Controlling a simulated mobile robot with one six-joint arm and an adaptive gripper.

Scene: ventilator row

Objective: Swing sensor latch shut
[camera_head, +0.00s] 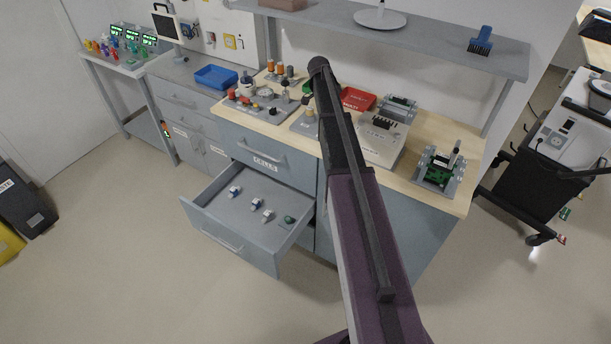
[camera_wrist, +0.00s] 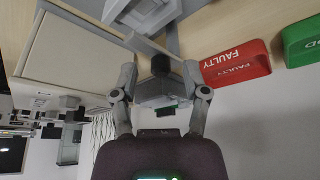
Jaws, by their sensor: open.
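In the wrist view my gripper (camera_wrist: 160,70) has its two fingers spread apart. A grey part with a small dark block (camera_wrist: 160,64) shows between and just beyond the fingertips. I cannot tell whether they touch it, or whether it is the sensor latch. A beige-topped unit (camera_wrist: 72,50) is close by on the left, and a grey fixture (camera_wrist: 148,12) lies beyond the fingers. In the head view the beige unit (camera_head: 370,150) stands on the bench, partly behind my arm. My gripper is hidden there, and the latch's position is not clear.
A red FAULTY bin (camera_wrist: 235,62) and a green bin (camera_wrist: 302,42) sit to the right in the wrist view. A fixture with a green board (camera_head: 437,173) stands at the bench's right end. An open drawer (camera_head: 222,237) juts out. A shelf (camera_head: 420,38) overhangs the bench.

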